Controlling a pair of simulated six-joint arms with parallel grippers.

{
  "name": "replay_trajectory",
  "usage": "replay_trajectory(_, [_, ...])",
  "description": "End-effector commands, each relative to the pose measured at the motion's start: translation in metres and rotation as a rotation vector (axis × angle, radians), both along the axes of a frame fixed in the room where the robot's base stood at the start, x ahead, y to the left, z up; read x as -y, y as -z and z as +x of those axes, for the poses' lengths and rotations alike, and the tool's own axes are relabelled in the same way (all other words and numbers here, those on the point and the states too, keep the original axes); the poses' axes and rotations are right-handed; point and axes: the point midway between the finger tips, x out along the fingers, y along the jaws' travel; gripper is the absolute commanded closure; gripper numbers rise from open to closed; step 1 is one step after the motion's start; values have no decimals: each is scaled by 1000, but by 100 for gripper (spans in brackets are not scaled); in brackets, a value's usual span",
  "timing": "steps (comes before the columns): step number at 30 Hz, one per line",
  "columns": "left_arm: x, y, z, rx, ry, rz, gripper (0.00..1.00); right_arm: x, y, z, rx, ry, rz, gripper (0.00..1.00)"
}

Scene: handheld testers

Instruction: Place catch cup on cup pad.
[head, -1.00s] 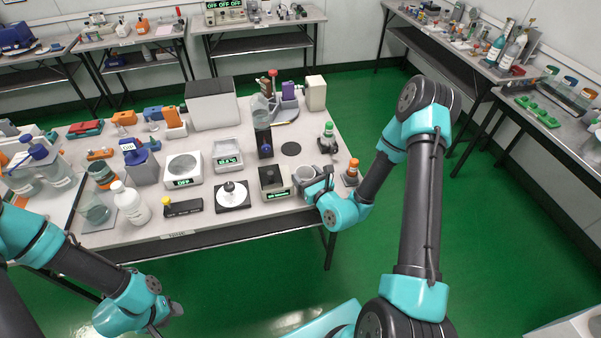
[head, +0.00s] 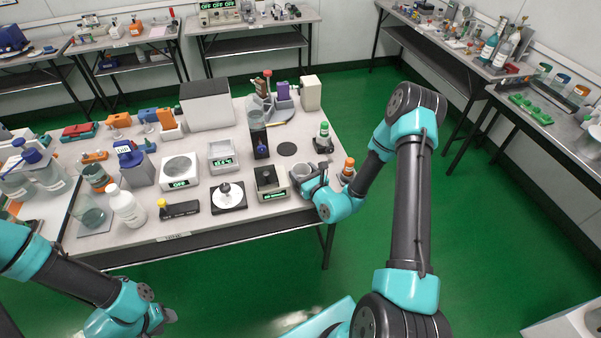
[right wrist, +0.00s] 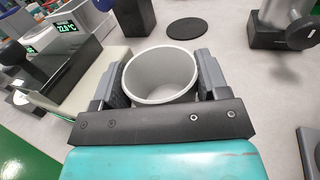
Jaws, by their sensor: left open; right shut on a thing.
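The catch cup, a pale grey open-topped cup (head: 301,171), is at the front right of the bench. In the right wrist view the cup (right wrist: 160,88) is upright, looks empty and sits between both fingers of my right gripper (right wrist: 160,78). My right gripper (head: 310,180) is shut on it. I cannot tell whether its base touches the bench. The cup pad, a dark flat disc (head: 287,149), lies bare just behind the cup, and also shows in the right wrist view (right wrist: 187,32). My left gripper (head: 165,318) is open, low in front of the bench, away from both.
A dark tester box with a green display (head: 270,182) stands just left of the cup. A black block with a clear vessel (head: 258,140) is left of the pad. A green-topped bottle (head: 323,138) and an orange one (head: 348,168) stand to the right.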

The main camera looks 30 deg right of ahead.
Motion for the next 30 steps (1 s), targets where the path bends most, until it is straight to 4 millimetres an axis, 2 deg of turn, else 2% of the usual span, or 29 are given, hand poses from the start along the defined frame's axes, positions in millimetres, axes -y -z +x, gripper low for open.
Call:
replay_trajectory(12, [0, 0, 0, 0, 0, 0, 57, 0, 4, 0, 0, 1, 0, 58])
replay_trajectory(13, [0, 0, 0, 0, 0, 0, 57, 0, 4, 0, 0, 0, 0, 31])
replay_trajectory(19, [0, 0, 0, 0, 0, 0, 57, 0, 4, 0, 0, 0, 0, 12])
replay_trajectory(21, [0, 0, 0, 0, 0, 0, 57, 0, 4, 0, 0, 0, 0, 7])
replay_trajectory(30, [0, 0, 0, 0, 0, 0, 57, -1, 4, 0, 0, -3, 1, 7])
